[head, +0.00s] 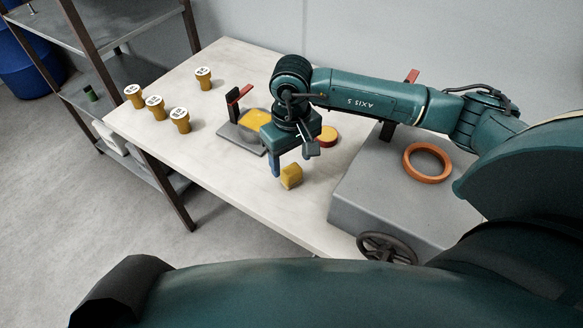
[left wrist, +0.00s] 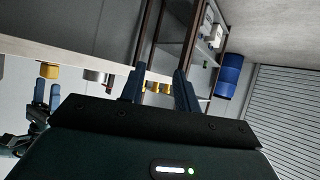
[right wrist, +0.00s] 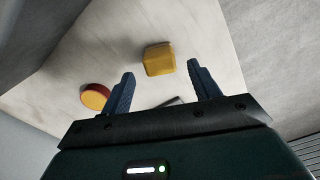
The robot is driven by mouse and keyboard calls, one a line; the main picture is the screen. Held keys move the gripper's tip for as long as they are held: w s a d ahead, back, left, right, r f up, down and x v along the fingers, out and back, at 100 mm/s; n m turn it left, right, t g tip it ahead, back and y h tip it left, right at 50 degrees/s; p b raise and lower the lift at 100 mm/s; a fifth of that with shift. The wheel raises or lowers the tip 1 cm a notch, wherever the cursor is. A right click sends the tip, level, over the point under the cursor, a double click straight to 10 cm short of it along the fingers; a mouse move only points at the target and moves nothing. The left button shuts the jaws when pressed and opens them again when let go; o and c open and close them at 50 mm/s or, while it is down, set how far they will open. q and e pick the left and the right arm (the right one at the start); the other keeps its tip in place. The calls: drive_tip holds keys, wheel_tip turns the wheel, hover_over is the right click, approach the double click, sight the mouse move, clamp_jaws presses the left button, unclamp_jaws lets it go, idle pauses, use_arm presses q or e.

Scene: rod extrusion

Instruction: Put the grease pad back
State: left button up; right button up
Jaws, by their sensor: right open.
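The small yellow block (head: 291,176), which I take to be the grease pad, rests on the pale table. My right gripper (head: 292,162) points down just above it, open and empty. In the right wrist view the block (right wrist: 158,59) appears between the spread fingertips (right wrist: 161,72) and beyond them. It also shows in the left wrist view (left wrist: 49,71). A round red tin with a yellow top (head: 327,136) stands behind my right gripper; it also shows in the right wrist view (right wrist: 95,96). My left gripper (left wrist: 158,72) has its fingers apart, with nothing between them.
A grey machine body (head: 352,200) with a handwheel (head: 387,248) and an orange ring (head: 427,162) stands to the right. A grey fixture with a red handle (head: 240,94) is behind the gripper. Several yellow white-topped pieces (head: 180,119) stand at the left. The table's front left is clear.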

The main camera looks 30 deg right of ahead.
sight(291, 169)
use_arm(q)
drive_tip(key=shift+w+d+b, duration=0.1)
drive_tip(key=shift+d+b, duration=0.05)
drive_tip(key=shift+b, duration=0.25)
use_arm(e)
wheel_tip(291, 169, up, 8)
drive_tip(key=shift+s+f, duration=0.1)
drive_tip(key=shift+f, duration=0.05)
